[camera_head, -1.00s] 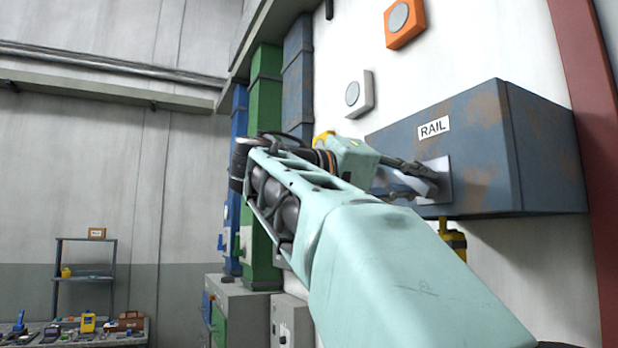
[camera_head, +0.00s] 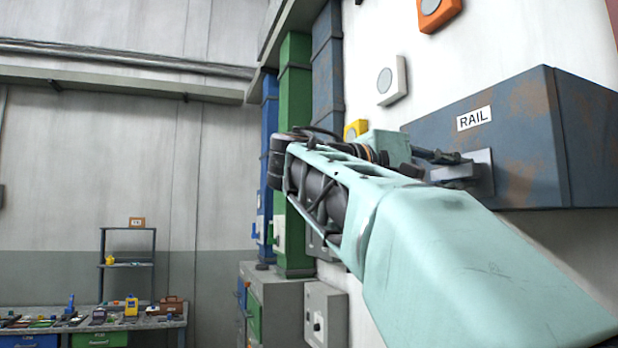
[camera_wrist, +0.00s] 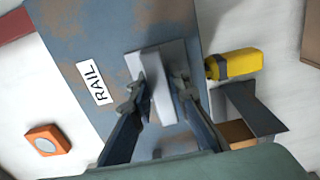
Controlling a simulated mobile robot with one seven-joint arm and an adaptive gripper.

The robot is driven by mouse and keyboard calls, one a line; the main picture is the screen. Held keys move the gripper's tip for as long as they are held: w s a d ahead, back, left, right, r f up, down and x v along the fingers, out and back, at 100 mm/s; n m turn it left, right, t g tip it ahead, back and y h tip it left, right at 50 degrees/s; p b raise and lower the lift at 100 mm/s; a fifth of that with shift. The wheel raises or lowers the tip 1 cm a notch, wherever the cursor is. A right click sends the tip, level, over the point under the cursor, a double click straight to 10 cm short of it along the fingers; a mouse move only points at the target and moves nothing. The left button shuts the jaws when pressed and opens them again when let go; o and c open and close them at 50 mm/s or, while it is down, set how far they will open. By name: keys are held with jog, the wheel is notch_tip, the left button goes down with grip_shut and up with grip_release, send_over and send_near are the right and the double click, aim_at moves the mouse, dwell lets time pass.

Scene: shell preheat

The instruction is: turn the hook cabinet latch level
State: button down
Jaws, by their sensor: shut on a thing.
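The blue-grey, rust-patched cabinet (camera_head: 530,125) on the wall bears a RAIL label (camera_head: 474,118); it also fills the middle of the wrist view (camera_wrist: 95,40). Its latch is a pale grey bar (camera_wrist: 160,98) on a light square plate (camera_wrist: 142,60). In the wrist view the bar runs roughly along the label's direction, so it looks close to level. My gripper (camera_wrist: 157,92) is shut on the bar, one dark finger on each side. In the head view my gripper (camera_head: 450,164) reaches the plate (camera_head: 485,172) from the left, and my arm hides part of the latch.
A yellow and black device (camera_wrist: 236,64) sits beside the cabinet in the wrist view. White (camera_head: 391,80) and orange (camera_head: 438,12) button boxes are on the wall above. Green (camera_head: 294,150) and blue ducts stand left. A workbench (camera_head: 95,325) is far left, with open space before it.

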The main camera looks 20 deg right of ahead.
dwell(0.4)
jog(key=c, duration=1.8)
grip_release()
jog(key=shift+c, duration=0.2)
jog(key=s+a, duration=0.1)
jog(key=a, duration=1.1)
